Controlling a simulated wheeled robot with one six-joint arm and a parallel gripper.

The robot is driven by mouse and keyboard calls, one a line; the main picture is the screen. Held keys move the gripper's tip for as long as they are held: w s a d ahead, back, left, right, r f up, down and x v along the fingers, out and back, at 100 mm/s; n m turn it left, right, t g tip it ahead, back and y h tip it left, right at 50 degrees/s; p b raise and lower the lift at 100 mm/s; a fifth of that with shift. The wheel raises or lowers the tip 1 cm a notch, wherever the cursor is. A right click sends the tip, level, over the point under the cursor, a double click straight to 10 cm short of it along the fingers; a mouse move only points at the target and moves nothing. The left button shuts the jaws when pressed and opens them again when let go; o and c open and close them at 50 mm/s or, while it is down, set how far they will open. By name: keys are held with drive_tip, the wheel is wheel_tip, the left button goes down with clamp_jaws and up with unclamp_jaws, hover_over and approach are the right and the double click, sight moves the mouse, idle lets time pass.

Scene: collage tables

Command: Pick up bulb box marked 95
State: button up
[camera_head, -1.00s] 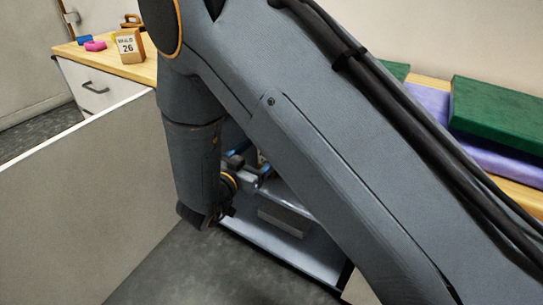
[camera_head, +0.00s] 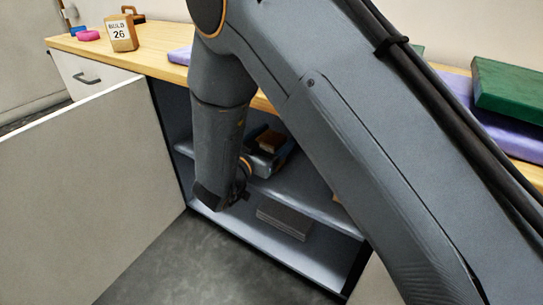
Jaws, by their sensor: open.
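No box with a readable 95 shows. A small brown box (camera_head: 269,139) is inside the open cabinet, above the middle shelf, and I cannot read any mark on it. My gripper (camera_head: 268,158) reaches into the cabinet beside this brown box, partly hidden behind my own wrist. It is open, and I cannot tell whether its fingers touch the box. A tan box marked 26 (camera_head: 121,33) stands upright on the wooden counter at the upper left, far from my gripper.
The cabinet's middle shelf (camera_head: 300,195) and a grey ribbed block (camera_head: 284,217) below it are in view. An open grey door (camera_head: 90,190) stands at the left. The counter (camera_head: 155,60) bears pink (camera_head: 88,35) and blue items and, at the right, a green slab (camera_head: 510,90) on purple.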

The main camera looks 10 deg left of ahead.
drive_tip(key=shift+w+d, duration=0.25)
drive_tip(key=shift+w, duration=0.35)
drive_tip(key=shift+c, duration=0.5)
drive_tip(key=c, duration=1)
drive_tip(key=shift+c, duration=0.2)
